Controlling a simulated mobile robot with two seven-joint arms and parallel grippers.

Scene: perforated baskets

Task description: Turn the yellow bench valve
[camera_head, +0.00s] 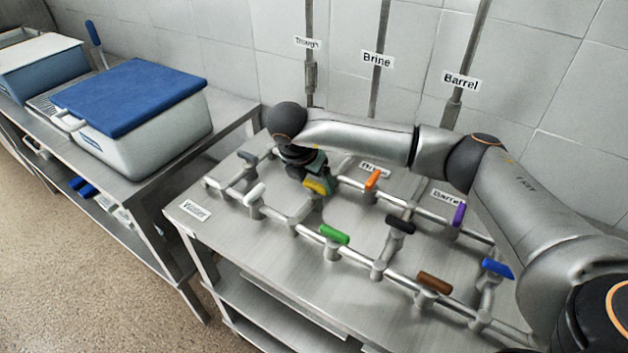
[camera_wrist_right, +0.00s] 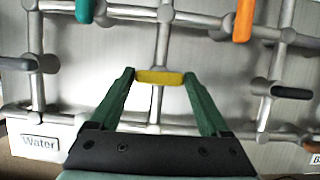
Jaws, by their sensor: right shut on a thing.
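The yellow bench valve (camera_head: 317,187) is on the pipework of the steel bench, partly covered by my right gripper (camera_head: 316,172) in the head view. In the right wrist view the yellow handle (camera_wrist_right: 160,78) lies crosswise between the green fingertips of my right gripper (camera_wrist_right: 158,75). The fingers touch its two ends and are shut on it. The handle lies across the pipe that runs up the picture there. My left gripper is not in view.
Close by on the pipes are an orange handle (camera_head: 372,179), a green one (camera_head: 333,234), a white one (camera_head: 255,190) and a black one (camera_head: 400,225). A white tub with a blue lid (camera_head: 130,95) stands on the left table. A gap separates table and bench.

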